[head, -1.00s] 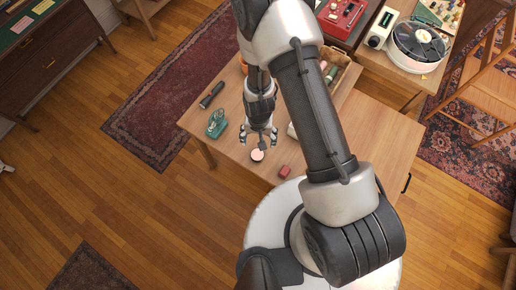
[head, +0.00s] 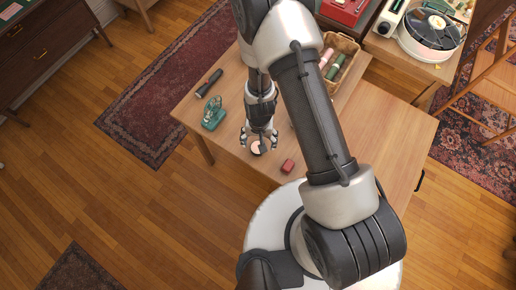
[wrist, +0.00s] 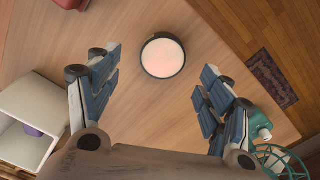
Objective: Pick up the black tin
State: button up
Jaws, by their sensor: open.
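The black tin (head: 257,148) is a small round tin with a dark rim and a pale pink top. It lies on the wooden table near its front edge. My gripper (head: 260,138) is above the tin, fingers pointing down, and partly covers it in the head view. In the wrist view the tin (wrist: 163,56) shows whole, ahead of and between the two spread blue-padded fingers. The gripper is open and empty. Contact between fingers and tin is not visible.
A red block (head: 287,166) lies right of the tin. A teal object (head: 213,113) and a black flashlight (head: 209,83) lie to the left. A basket with rolls (head: 340,60) stands behind. A white open box (wrist: 28,125) shows in the wrist view. The right table part is bare.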

jog(key=f+b, duration=0.5)
jog(key=shift+s+a, duration=0.1)
jog(key=shift+a, duration=0.1)
jog(key=shift+r, duration=0.1)
jog(key=shift+c, duration=0.5)
jog(key=c, duration=1.1)
jog(key=shift+c, duration=0.2)
